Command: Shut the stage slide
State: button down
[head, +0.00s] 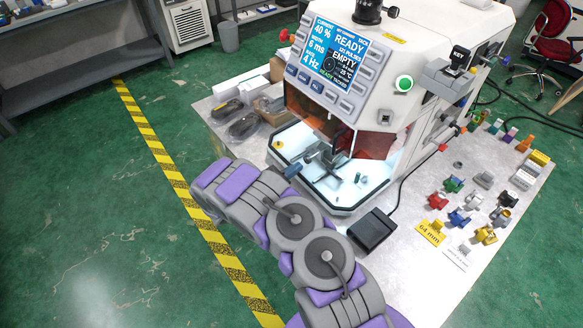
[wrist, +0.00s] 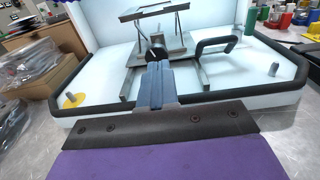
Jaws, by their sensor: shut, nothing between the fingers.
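The stage slide is a grey metal stage (head: 322,158) inside the lit white chamber of the marking machine (head: 345,100). In the wrist view, its raised plate (wrist: 150,12) stands on thin legs above metal rails. My gripper (wrist: 155,68) is shut and empty, its blue-grey fingers pointing over the chamber's front edge at the stage's middle. Whether the fingertips touch the stage cannot be told.
The chamber has a black-edged rim (wrist: 285,86) and a yellow knob (wrist: 74,100) at its left. Bagged parts (head: 243,122) lie left of the machine. A black pedal (head: 372,230) lies in front. Several coloured parts stand on the table's right side.

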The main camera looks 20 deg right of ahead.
jog(key=p+v, duration=0.1)
jog(key=v, duration=1)
jog(key=shift+p, duration=0.3)
jog(key=shift+w+a, duration=0.1)
